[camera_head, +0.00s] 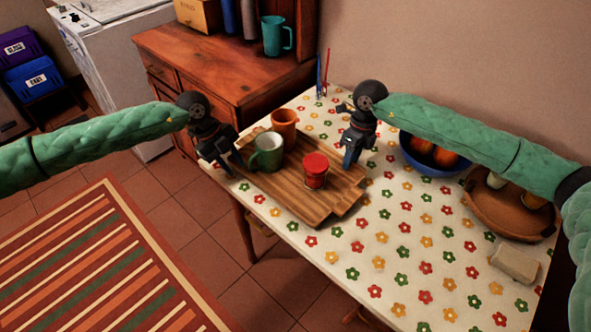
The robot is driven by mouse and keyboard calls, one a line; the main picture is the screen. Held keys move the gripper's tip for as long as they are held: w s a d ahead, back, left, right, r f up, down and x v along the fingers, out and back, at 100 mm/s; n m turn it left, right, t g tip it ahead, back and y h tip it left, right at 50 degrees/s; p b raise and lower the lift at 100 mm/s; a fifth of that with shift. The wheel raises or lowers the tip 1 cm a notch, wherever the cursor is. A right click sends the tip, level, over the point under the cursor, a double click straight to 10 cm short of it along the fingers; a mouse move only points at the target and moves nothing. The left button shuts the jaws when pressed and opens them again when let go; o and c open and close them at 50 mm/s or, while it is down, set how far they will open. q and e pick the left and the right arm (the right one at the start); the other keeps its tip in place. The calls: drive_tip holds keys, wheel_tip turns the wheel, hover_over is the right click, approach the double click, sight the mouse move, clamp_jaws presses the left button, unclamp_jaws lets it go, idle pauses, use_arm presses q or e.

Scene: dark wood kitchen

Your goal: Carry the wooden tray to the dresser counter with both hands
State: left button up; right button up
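The wooden tray (284,196) lies on the flower-patterned tablecloth, near the table's left edge. It carries a green mug (267,153), an orange mug (284,124) and a red-lidded jar (315,170). My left gripper (231,166) is at the tray's left end, fingers pointing down. My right gripper (348,158) is at the tray's far right end, also pointing down. Whether either gripper's fingers are closed on the tray is hard to see. The wooden dresser counter (190,62) stands beyond the table at the upper left.
On the dresser are a teal mug (278,36), a wooden box (197,14) and upright books. A blue bowl of fruit (433,160), a brown basket (502,215) and a pale block (515,262) occupy the table's right. The dresser's front left top is clear.

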use_arm(q)
clamp_jaws()
use_arm(e)
clamp_jaws()
use_arm(q)
drive_tip(key=shift+r, duration=0.25)
use_arm(e)
drive_tip(key=shift+r, duration=0.2)
